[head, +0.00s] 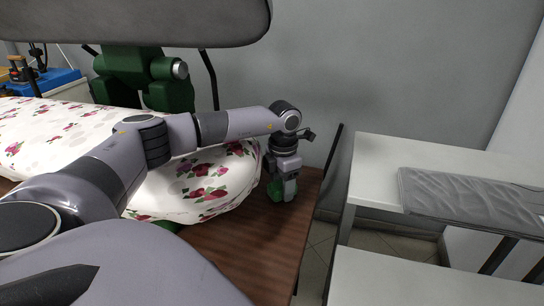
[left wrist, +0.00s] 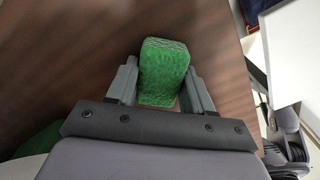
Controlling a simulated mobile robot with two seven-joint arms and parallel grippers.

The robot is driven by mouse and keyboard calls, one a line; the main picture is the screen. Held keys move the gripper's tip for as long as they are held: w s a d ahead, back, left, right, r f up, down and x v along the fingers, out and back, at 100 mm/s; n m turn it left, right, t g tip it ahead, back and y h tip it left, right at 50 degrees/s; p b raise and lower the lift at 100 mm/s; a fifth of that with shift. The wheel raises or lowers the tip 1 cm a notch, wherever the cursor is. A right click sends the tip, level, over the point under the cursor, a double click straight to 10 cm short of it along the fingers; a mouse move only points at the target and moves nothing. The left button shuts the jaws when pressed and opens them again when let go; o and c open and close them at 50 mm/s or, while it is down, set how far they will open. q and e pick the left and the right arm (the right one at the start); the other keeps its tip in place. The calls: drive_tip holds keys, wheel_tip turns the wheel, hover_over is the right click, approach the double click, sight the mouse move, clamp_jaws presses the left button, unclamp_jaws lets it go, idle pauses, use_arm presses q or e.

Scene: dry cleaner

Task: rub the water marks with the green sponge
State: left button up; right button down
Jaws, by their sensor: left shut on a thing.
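The green sponge (left wrist: 163,75) is a textured block between the two fingers of my left gripper (left wrist: 162,68) in the left wrist view. The left gripper is shut on it. In the head view my left gripper (head: 284,190) points down at the right end of the brown wooden tabletop (head: 250,240), just right of the flowered padded board. The sponge (head: 275,190) shows there at or just above the wood; I cannot tell whether it touches. I cannot make out any water marks on the wood. My right gripper is not in view.
The white flowered padded board (head: 210,185) lies left of the gripper, under my left arm. A white table (head: 375,180) with a folded grey cloth (head: 470,195) stands to the right, across a floor gap. A green machine part (head: 145,75) stands behind. Bare wood lies in front.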

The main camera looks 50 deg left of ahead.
use_arm(q)
drive_tip(key=r+p, duration=0.1)
drive_tip(key=r, duration=0.1)
drive_tip(key=r+p, duration=0.2)
drive_tip(key=shift+s+a+r, duration=0.1)
drive_tip(key=shift+a+r, duration=0.1)
drive_tip(key=shift+r, duration=0.05)
wheel_tip(320, 180, up, 4)
drive_tip(key=p, duration=0.3)
drive_tip(key=shift+f, duration=0.15)
